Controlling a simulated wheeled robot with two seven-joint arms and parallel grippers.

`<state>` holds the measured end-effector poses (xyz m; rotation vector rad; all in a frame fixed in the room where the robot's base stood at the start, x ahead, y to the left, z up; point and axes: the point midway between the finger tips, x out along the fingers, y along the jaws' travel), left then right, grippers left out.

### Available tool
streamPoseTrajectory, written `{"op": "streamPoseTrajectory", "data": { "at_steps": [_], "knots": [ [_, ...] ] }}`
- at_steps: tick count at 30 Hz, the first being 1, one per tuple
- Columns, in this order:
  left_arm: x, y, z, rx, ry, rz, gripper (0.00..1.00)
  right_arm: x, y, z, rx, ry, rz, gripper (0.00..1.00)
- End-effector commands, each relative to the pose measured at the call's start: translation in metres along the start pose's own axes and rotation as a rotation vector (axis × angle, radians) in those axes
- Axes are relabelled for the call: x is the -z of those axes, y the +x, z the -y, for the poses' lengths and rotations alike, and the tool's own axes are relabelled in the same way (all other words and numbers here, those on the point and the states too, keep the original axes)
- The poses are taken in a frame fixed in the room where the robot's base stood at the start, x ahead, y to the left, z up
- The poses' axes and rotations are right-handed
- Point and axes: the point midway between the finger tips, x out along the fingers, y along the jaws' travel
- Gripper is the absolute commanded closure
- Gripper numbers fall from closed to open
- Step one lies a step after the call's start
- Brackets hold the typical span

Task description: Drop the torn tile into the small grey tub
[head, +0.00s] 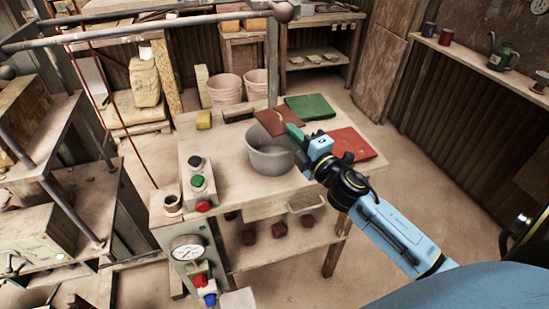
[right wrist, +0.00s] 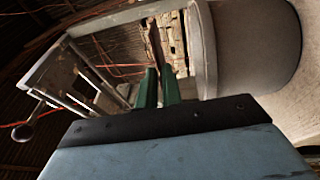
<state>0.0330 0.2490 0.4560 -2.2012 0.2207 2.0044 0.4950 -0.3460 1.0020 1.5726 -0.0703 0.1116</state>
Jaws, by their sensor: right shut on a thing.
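The small grey tub (head: 268,160) stands upright on the pale bench top, and its side also shows large at the right of the right wrist view (right wrist: 255,45). My right gripper (head: 294,133) has green fingers shut on a reddish-brown tile (head: 272,122). In the head view the tile overlaps the tub's far rim; in the right wrist view the tile (right wrist: 154,38) shows as a thin edge beyond the fingers (right wrist: 158,85). Whether it hangs over the opening or just past the rim, I cannot tell. The tear is not clear. My left gripper is out of view.
A green mat or tile stack (head: 311,106) and a red one (head: 346,144) lie on the bench right of the tub. A button box (head: 200,185) and a gauge (head: 187,250) are at the left front. A metal frame bar (head: 272,60) rises behind the bench.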

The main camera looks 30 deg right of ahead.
Motion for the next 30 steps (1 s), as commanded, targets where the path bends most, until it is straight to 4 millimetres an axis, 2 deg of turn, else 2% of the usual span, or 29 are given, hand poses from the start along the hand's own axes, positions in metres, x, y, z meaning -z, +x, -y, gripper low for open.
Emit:
{"op": "streamPoseTrajectory", "data": {
  "at_steps": [2, 9, 10, 15, 16, 25, 30],
  "knots": [
    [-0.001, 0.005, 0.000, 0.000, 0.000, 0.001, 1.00, 0.000, 0.000, 0.004, -0.003, -0.001, -0.001, 1.00],
    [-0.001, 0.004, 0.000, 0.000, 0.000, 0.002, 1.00, 0.000, 0.000, 0.003, -0.003, 0.000, -0.001, 1.00],
    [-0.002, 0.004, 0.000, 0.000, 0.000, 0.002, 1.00, 0.000, 0.000, 0.003, -0.003, 0.000, -0.001, 0.92],
    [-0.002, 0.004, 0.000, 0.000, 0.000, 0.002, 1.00, 0.000, 0.000, 0.003, -0.002, 0.000, -0.001, 0.69],
    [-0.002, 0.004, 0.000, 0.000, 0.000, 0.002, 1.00, 0.000, 0.000, 0.003, -0.002, 0.000, -0.001, 0.68],
    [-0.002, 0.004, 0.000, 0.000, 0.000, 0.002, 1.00, 0.000, -0.002, 0.005, 0.001, 0.001, 0.000, 0.68],
    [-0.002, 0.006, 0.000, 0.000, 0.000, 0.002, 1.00, 0.000, -0.018, 0.005, 0.002, 0.001, 0.001, 0.68]
  ]
}}
